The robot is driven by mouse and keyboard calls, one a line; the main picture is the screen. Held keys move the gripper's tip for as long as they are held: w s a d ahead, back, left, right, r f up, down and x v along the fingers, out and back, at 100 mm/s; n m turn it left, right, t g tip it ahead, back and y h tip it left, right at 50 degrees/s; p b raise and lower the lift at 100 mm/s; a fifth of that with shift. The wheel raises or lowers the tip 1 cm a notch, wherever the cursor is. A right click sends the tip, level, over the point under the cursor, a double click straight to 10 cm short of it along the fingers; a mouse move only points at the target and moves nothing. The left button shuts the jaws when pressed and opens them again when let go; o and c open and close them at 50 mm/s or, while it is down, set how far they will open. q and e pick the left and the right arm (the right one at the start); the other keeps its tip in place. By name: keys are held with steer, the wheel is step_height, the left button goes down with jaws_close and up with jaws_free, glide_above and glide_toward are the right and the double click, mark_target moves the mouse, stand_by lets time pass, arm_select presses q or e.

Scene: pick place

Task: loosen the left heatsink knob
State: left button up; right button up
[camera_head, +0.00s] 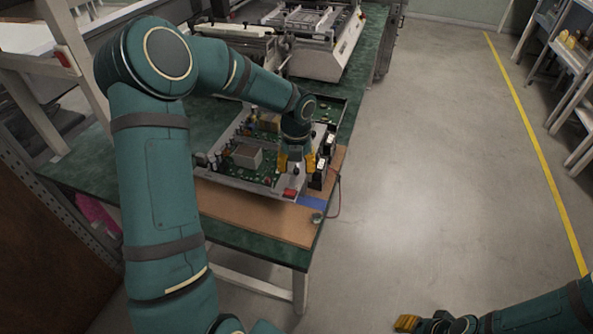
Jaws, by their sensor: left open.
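An open electronics unit (232,178) with a green circuit board lies on the green workbench. My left gripper (295,164) points down over the right part of the board, its yellow fingertips open. A small dark knob-like part (295,171) shows between the fingertips; I cannot tell whether they touch it or whether it is the left heatsink knob. Black blocks (318,176) stand upright just right of the gripper. My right gripper (405,323) is at the bottom edge, away from the bench, with yellow fingertips; its opening is unclear.
A brown mat (262,217) lies under the unit, with a red part (290,193) and a wire (338,195) near its right side. Grey machines (325,45) stand farther back on the bench. The floor (440,170) at right is clear up to the shelves.

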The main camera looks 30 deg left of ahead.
arm_select(q)
steer(key=shift+f, duration=0.5)
